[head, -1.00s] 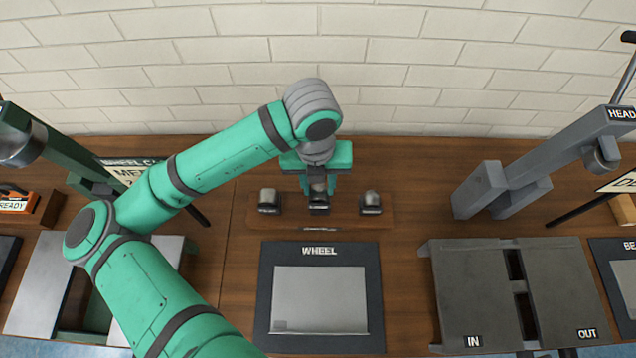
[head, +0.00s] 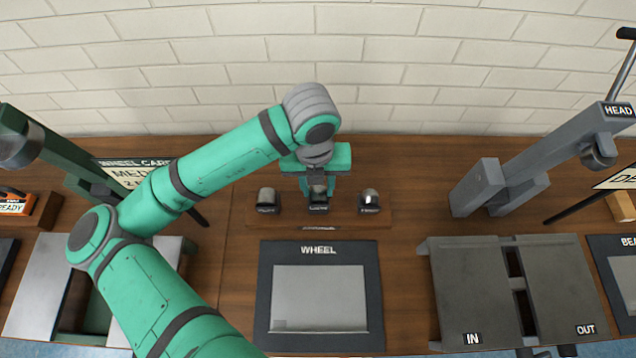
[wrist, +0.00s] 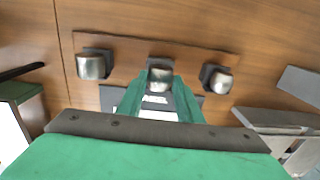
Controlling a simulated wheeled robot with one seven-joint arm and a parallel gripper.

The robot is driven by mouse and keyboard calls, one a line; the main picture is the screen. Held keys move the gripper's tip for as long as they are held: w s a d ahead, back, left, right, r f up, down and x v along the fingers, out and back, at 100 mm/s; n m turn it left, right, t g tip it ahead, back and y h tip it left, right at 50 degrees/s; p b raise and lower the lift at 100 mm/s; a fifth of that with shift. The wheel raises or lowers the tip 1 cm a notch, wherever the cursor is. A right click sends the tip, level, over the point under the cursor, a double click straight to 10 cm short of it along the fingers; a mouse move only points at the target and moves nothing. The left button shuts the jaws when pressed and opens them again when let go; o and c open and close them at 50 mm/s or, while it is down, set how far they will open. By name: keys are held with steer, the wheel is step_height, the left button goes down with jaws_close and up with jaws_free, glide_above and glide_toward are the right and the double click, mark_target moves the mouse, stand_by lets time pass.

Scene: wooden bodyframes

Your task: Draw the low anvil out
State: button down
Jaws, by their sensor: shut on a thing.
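Three small metal anvils stand in a row on a wooden rack (head: 284,218) against the back of the bench. The left anvil (head: 267,197) and right anvil (head: 369,197) stand free; both also show in the wrist view. My gripper (head: 317,193) points down over the rack, shut on the middle anvil (wrist: 160,76), with one green finger on each side. The middle anvil appears to be still at its place in the rack. The small labels in front of the anvils are too blurred to read surely, so I cannot confirm which is the low one.
A dark mat marked WHEEL (head: 375,300) with a pale panel lies in front of the rack. A grey stand marked IN and OUT (head: 470,280) and a grey frame marked HEAD (head: 535,170) are to the right. A green frame (head: 60,155) stands left. The brick wall is close behind.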

mark_target(316, 190)
steer(key=shift+w+f, duration=0.15)
steer(key=shift+f, duration=0.65)
steer(key=c, duration=1.2)
jaws_free()
steer(key=shift+a, duration=0.15)
steer(key=r, duration=1)
steer(key=shift+s+r, duration=0.2)
steer(key=shift+r, duration=0.2)
steer(key=shift+a, duration=0.1)
steer(key=shift+w, duration=0.1)
